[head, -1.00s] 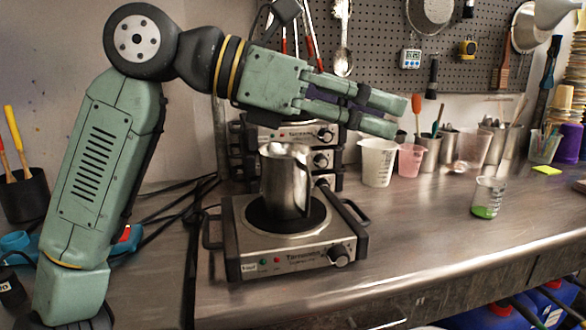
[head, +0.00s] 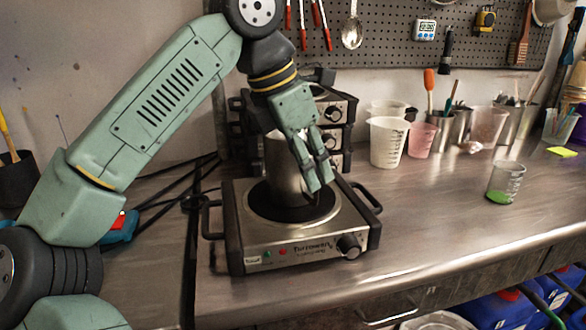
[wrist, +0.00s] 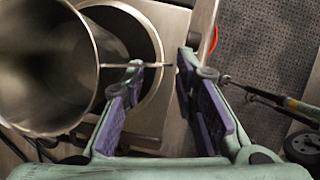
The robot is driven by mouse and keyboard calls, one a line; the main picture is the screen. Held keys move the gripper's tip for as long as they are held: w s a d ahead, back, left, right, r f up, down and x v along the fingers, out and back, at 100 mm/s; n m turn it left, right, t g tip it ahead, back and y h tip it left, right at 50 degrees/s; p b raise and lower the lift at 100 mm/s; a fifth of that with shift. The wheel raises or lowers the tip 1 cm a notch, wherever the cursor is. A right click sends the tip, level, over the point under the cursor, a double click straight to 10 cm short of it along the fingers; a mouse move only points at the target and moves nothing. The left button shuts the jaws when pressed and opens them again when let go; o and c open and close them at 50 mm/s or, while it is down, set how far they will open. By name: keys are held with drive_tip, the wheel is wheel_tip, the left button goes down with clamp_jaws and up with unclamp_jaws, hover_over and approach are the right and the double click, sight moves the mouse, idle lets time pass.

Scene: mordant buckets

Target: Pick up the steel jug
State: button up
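The steel jug (head: 281,165) stands upright on the round dark plate of the front hotplate (head: 300,250). In the head view my gripper (head: 320,184) points down at the jug's right side and hides part of it. In the wrist view the open mouth of the jug (wrist: 40,65) fills the left, and its thin handle (wrist: 155,66) reaches right, towards the gap between my fingertips (wrist: 162,68). My fingers are apart, with the left one close to the handle. Whether they touch it I cannot tell.
More hotplates (head: 335,110) are stacked behind the jug. A white measuring cup (head: 388,142) and a pink cup (head: 421,139) stand right of them. A small beaker with green liquid (head: 505,182) is farther right. The bench front right is clear.

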sight(316, 205)
drive_tip(key=x, duration=0.4)
drive_tip(key=shift+f, duration=0.15)
drive_tip(key=shift+c, duration=0.2)
clamp_jaws()
drive_tip(key=shift+p, duration=0.3)
idle(0.5)
